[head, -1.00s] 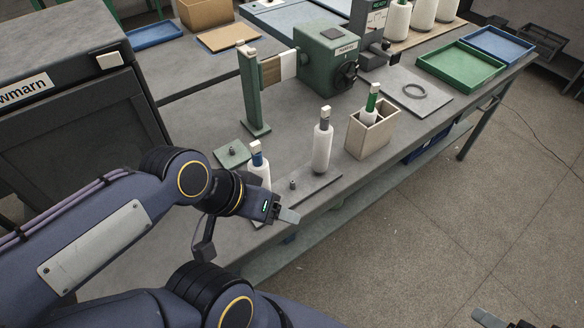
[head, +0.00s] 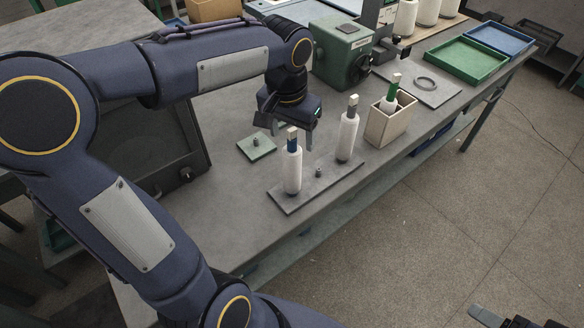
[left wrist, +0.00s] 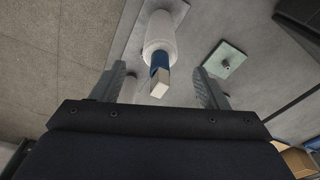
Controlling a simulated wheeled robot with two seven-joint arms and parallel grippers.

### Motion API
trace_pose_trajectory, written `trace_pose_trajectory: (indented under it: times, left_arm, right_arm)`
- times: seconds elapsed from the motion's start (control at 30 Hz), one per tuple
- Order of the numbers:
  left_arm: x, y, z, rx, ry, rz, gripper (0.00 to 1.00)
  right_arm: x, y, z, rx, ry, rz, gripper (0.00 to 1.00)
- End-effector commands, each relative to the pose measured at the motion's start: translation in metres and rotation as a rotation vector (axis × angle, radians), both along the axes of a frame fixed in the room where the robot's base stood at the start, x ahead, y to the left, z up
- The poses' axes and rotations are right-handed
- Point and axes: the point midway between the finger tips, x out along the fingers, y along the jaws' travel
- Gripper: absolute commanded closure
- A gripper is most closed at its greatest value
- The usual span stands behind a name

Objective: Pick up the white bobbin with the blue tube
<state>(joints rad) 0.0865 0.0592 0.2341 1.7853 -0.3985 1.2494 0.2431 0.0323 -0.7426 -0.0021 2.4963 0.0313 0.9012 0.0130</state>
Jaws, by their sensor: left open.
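The white bobbin with the blue tube (head: 292,172) stands upright on a dark peg plate (head: 340,179) near the table's front edge. It also shows in the left wrist view (left wrist: 159,36), its blue tube and pale tip between the finger lines. My left gripper (head: 292,137) is open and empty, pointing down close to the bobbin's top. Its fingers also show in the left wrist view (left wrist: 162,82), one on each side of the tip. I cannot tell whether they touch it. A dark part of my right gripper (head: 515,319) shows at the bottom right edge.
A white bobbin with a grey tube (head: 347,137) stands close by on the same plate. A beige box (head: 388,128) holds a bobbin with a green tube (head: 391,92). A small green plate (head: 256,147) with a peg lies behind left. Green (head: 467,61) and blue (head: 499,40) trays stand farther right.

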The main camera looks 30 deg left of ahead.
Motion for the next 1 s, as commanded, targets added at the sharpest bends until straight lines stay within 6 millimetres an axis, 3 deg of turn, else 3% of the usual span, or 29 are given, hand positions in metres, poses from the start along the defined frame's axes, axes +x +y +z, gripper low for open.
trace_pose_trajectory:
  times: [0.23,0.53,0.87,1.0]
  left_arm:
    - [0.001,0.0,-0.036,-0.001,0.004,0.001,0.32]
    - [0.002,0.0,-0.041,-0.001,0.0,0.001,0.32]
    - [0.002,0.0,-0.041,-0.001,0.0,0.0,0.74]
    - [0.002,0.0,-0.04,-0.001,-0.001,0.0,0.75]
  right_arm:
    - [0.0,0.0,0.0,0.0,0.0,0.0,0.32]
    - [0.0,0.0,0.0,0.0,0.0,0.0,0.32]
    - [0.0,0.0,0.0,0.0,0.0,0.0,0.32]
    - [0.0,0.0,0.0,0.0,0.0,0.0,0.32]
